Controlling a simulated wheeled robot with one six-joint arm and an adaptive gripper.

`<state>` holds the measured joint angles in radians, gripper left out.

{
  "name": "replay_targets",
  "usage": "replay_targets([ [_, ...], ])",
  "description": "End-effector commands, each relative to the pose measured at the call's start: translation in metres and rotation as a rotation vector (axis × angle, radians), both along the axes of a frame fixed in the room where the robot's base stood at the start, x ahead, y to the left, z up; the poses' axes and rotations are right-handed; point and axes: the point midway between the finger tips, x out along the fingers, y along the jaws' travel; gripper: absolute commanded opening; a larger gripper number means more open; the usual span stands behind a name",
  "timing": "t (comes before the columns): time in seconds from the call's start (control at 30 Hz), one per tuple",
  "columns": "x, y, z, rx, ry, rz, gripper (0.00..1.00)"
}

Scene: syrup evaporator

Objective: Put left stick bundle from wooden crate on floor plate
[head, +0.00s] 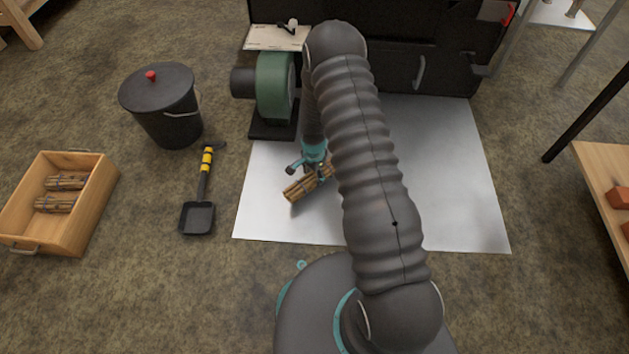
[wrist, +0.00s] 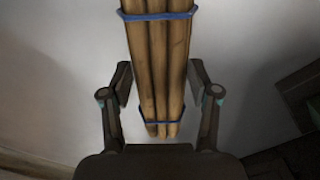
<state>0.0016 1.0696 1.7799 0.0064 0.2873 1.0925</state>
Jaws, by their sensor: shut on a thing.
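A stick bundle (head: 302,187) is in my gripper (head: 313,168), over the left part of the pale floor plate (head: 270,228). In the wrist view the bundle (wrist: 158,60) shows as several brown sticks tied with two blue bands. The fingers of my gripper (wrist: 160,95) stand on both sides of it. Whether the bundle touches the plate cannot be told. The wooden crate (head: 92,205) stands on the floor at the far left, with two more stick bundles (head: 66,182) lying in it. My arm hides the middle of the plate.
A black lidded bucket (head: 160,105) and a shovel (head: 198,217) lie between crate and plate. A green blower (head: 274,88) and the black evaporator (head: 440,50) stand at the plate's back. A wooden table (head: 603,170) is at right. The plate's right part is clear.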

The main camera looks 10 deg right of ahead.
Motion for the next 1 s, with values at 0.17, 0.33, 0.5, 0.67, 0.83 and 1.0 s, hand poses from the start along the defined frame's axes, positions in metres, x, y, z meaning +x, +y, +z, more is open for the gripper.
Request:
replay_targets([
  [0.17,0.007,0.0,-0.007,0.0,0.001,0.001,0.2],
  [0.33,0.007,0.0,-0.026,0.0,0.002,0.001,0.2],
  [0.5,0.007,0.0,-0.044,0.0,0.001,0.0,0.2],
  [0.67,0.007,0.0,-0.044,0.0,0.0,0.0,0.2],
  [0.83,0.007,0.0,-0.047,0.0,0.0,0.0,0.2],
  [1.0,0.007,0.0,-0.046,0.0,0.001,0.0,0.87],
])
